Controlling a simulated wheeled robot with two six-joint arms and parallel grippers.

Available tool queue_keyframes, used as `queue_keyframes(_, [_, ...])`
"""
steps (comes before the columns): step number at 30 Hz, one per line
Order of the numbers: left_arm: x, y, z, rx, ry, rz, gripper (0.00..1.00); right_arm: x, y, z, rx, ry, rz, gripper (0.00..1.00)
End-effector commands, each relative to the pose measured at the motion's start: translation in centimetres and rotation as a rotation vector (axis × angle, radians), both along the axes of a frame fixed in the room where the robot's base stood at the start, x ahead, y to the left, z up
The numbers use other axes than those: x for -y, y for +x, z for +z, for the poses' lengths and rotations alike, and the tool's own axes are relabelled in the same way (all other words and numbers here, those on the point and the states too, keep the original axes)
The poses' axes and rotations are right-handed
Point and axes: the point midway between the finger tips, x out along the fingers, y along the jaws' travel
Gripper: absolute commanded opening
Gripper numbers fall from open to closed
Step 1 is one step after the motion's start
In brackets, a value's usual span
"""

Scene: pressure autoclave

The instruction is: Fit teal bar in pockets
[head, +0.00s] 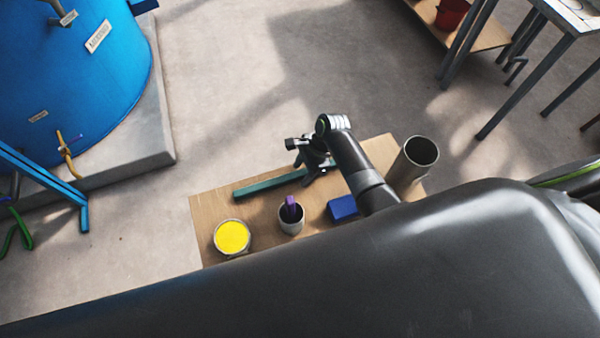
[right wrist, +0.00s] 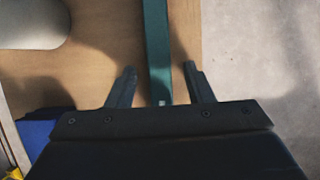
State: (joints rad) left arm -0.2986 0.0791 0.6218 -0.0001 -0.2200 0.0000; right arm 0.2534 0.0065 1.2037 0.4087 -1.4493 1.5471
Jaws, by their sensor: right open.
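The teal bar (head: 268,184) lies on the wooden board near its far edge in the head view, with its right end behind my right gripper. In the right wrist view the teal bar (right wrist: 157,45) runs from the top edge down between the two fingers. My right gripper (head: 302,166) is over the right part of the bar; its fingers (right wrist: 160,88) are apart, one on each side of the bar, with a gap on both sides. Whether the fingers reach down to the bar's height I cannot tell. No pockets can be made out. My left gripper is not in view.
The wooden board (head: 208,207) also holds a yellow-topped can (head: 232,237), a grey cup (head: 291,224) with a purple item, a blue block (head: 342,208) and a tall grey cylinder (head: 416,160). A blue tank (head: 70,70) on a concrete plinth (head: 155,125) stands left. Clear floor lies beyond the board.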

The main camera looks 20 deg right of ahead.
Motion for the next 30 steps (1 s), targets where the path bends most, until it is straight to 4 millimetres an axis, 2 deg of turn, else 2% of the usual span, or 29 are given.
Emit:
queue_keyframes(5, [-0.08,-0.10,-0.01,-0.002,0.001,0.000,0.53,-0.02,0.01,-0.01,0.001,0.000,0.000,0.47])
queue_keyframes(6, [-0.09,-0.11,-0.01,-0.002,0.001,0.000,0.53,-0.01,0.01,-0.01,0.001,0.000,0.000,0.45])
queue_keyframes(16, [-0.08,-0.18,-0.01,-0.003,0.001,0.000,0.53,0.00,0.00,0.00,0.000,0.000,0.000,0.01])
queue_keyframes(30, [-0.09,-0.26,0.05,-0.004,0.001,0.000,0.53,-0.04,0.13,0.59,0.004,0.002,0.000,0.00])
